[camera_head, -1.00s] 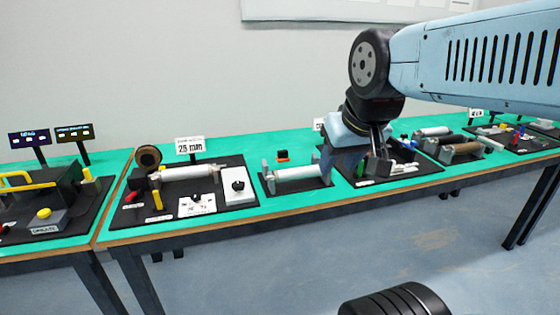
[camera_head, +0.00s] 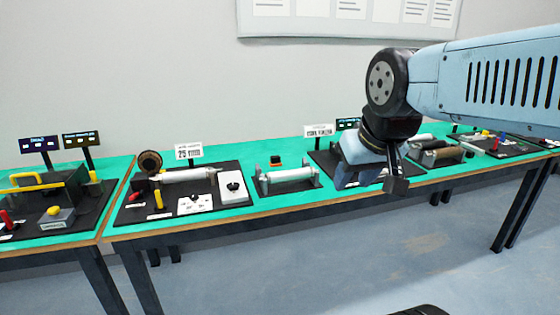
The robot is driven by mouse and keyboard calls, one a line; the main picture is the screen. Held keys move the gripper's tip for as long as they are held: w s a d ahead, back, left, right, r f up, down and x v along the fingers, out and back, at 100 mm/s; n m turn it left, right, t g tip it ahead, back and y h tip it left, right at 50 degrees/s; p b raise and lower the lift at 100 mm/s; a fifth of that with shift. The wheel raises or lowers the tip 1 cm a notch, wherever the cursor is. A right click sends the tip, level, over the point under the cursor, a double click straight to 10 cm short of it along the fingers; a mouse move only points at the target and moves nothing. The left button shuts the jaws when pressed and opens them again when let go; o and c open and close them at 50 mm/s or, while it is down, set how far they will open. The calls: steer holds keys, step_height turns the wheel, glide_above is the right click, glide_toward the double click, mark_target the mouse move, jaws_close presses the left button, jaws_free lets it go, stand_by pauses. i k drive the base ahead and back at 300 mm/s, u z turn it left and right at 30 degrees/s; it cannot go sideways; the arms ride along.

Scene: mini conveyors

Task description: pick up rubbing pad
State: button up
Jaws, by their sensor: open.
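A small dark block with an orange top (camera_head: 275,161) lies on the green table top, behind a pale roller in a stand (camera_head: 288,178). It may be the rubbing pad, but it is too small to be sure. A brown round disc (camera_head: 150,162) stands upright further left. My gripper (camera_head: 368,186) is open, with its jaws spread and nothing visible between them. It hangs to the right of the orange-topped block, apart from it, in front of a black station board. The gripper hides much of that board.
A black board with a roller, levers and a white box (camera_head: 234,188) is left of the pale roller. More rollers (camera_head: 435,153) stand to the right. Upright signs (camera_head: 188,151) rise along the back. Green table top (camera_head: 240,160) is bare around the orange-topped block.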

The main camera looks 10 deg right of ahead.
mark_target(275, 161)
steer(key=z, duration=0.65)
steer(key=i, duration=1.95)
steer(key=u, duration=0.7)
steer(key=k, duration=0.9)
steer(key=u, duration=0.2)
steer(key=i, duration=0.9)
steer(key=z, duration=0.1)
